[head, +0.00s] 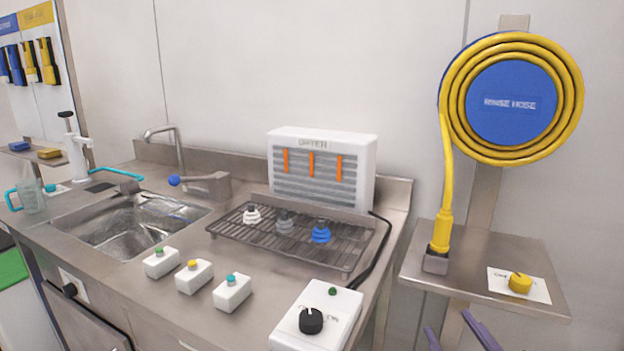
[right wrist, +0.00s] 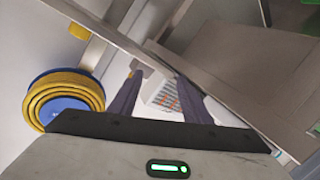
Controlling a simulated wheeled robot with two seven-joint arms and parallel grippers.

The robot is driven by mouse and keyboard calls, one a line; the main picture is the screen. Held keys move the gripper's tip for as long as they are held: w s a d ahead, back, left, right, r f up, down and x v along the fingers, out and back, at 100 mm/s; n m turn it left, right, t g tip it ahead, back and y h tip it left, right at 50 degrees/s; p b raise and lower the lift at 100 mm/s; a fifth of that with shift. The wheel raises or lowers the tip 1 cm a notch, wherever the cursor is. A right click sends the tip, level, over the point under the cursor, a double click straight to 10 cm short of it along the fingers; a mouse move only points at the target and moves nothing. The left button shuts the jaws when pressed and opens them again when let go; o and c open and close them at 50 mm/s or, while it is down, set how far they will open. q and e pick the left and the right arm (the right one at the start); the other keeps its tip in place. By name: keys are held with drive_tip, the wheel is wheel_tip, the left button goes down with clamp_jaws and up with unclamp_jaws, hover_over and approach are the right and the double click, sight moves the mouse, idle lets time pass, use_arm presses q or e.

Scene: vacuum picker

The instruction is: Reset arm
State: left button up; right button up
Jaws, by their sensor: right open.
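My right gripper (head: 459,335) shows only as two purple-grey fingertips at the bottom edge of the head view, below the small steel shelf on the right. In the right wrist view its two dark fingers (right wrist: 158,98) stand apart with nothing between them. The gripper is open and empty. The white dryer (right wrist: 163,95) shows in the distance between the fingers. My left gripper is not in view.
A steel shelf (head: 540,262) holds a yellow knob (head: 520,283) and the yellow hose end (head: 440,235). The rinse hose reel (head: 510,102) hangs above. The counter carries a drying rack (head: 350,262), button boxes (head: 194,277), a dial box (head: 340,308) and a sink (head: 130,222).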

drive_tip(key=s+f+m+g+y, duration=0.1)
drive_tip(key=s+f+m+g, duration=0.2)
drive_tip(key=s+f+g, duration=1.55)
drive_tip(key=s+a+f+t+y, duration=0.1)
drive_tip(key=a+f+t, duration=0.2)
drive_tip(key=f+t, duration=0.2)
drive_tip(key=s+a+f+t+y+p, duration=0.1)
drive_tip(key=a+f+t, duration=0.2)
drive_tip(key=f+t, duration=0.3)
drive_tip(key=shift+a+f, duration=0.35)
drive_tip(key=shift+f, duration=0.25)
